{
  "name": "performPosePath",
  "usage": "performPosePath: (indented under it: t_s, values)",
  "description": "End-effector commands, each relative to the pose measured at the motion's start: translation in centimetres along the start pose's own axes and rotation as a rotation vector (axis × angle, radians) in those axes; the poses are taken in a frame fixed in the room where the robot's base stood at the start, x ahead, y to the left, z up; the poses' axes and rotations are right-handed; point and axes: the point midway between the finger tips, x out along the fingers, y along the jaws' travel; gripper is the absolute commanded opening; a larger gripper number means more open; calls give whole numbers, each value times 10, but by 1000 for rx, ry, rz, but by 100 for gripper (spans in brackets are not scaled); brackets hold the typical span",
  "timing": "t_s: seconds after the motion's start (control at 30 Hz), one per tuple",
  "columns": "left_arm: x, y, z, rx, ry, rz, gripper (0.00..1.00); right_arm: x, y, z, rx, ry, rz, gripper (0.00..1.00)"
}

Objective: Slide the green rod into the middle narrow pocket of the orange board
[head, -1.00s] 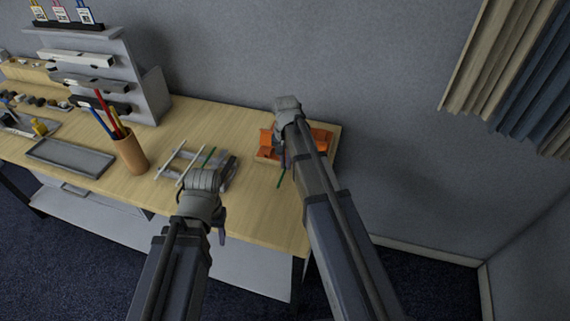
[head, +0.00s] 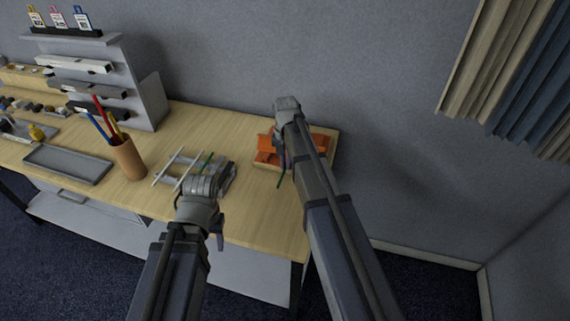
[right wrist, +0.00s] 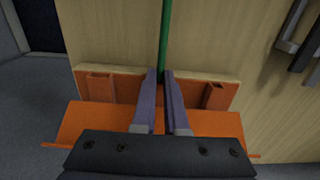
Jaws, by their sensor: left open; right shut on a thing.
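The orange board (head: 266,153) lies on a light wooden base at the right end of the table. Its orange surface also shows in the right wrist view (right wrist: 85,122), with a raised orange holder at each side. My right gripper (right wrist: 166,78) is shut on the green rod (right wrist: 165,40), over the middle of the board. The rod's free end (head: 279,182) sticks out past the board's near side in the head view. The fingers hide the middle pocket, so I cannot tell whether the rod is in it. My left gripper (head: 219,240) is open, by the table's front edge.
A rack (head: 170,172) with pale rods and another green rod (head: 206,161) stands behind my left gripper. Left of it are a brown cup (head: 128,159) of coloured sticks and a grey tray (head: 68,163). Bare table lies between rack and board.

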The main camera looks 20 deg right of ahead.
Motion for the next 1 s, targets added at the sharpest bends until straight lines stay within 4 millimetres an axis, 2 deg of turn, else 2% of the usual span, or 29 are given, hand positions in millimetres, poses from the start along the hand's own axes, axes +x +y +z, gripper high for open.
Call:
performPosePath:
  t_s: [0.17, 1.0]
  values:
    - [0, 0, 0, 0, 0, 0, 50, 0, 0, 0, 0, 3, 0, 0]
    - [0, 0, 0, 0, 0, 0, 50, 0, 0, 32, 0, 2, 0, 0]
